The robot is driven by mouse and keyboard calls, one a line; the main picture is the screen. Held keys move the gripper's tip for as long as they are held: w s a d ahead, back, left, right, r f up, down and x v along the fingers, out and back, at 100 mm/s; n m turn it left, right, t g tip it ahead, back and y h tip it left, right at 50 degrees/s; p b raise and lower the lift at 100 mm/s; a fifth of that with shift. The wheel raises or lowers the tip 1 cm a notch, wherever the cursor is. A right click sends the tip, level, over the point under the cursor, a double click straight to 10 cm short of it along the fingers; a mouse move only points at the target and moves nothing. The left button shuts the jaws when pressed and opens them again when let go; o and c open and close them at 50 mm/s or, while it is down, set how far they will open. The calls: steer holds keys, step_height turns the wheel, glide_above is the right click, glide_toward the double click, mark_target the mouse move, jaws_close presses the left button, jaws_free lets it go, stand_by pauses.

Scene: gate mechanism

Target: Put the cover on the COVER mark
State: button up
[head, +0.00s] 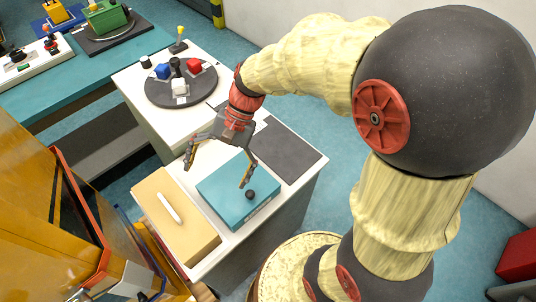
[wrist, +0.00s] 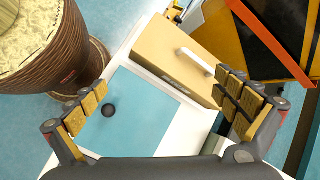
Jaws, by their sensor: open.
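My gripper (head: 217,170) is open and empty, with its fingers spread above the teal box and its black knob (head: 249,194). In the wrist view the open fingers (wrist: 165,108) frame the teal top (wrist: 150,120), with the knob (wrist: 108,110) near the left finger. A tan box (head: 178,222) with a white bar handle (head: 169,208) lies just left of the teal box (head: 232,202). I cannot tell for sure which of these is the cover. A dark grey rectangle (head: 285,150) lies flat on the white table; no COVER lettering is legible.
A round dark tray (head: 155,98) with blue, white and red blocks stands at the table's far end. A small yellow-topped lever (head: 179,42) is behind it. An orange and brown cabinet (head: 50,200) stands close at the left. The dark rectangle is bare.

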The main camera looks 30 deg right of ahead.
steer(key=s+d+r+n+t+h, duration=0.6)
steer(key=s+d+r+n+t, duration=0.1)
steer(key=d+r, duration=0.3)
steer(key=shift+s+d+r+n+t+h, duration=0.3)
steer(key=shift+s+d+r+h, duration=0.15)
steer(key=shift+s, duration=0.25)
steer(key=shift+f, duration=0.1)
stand_by(0.4)
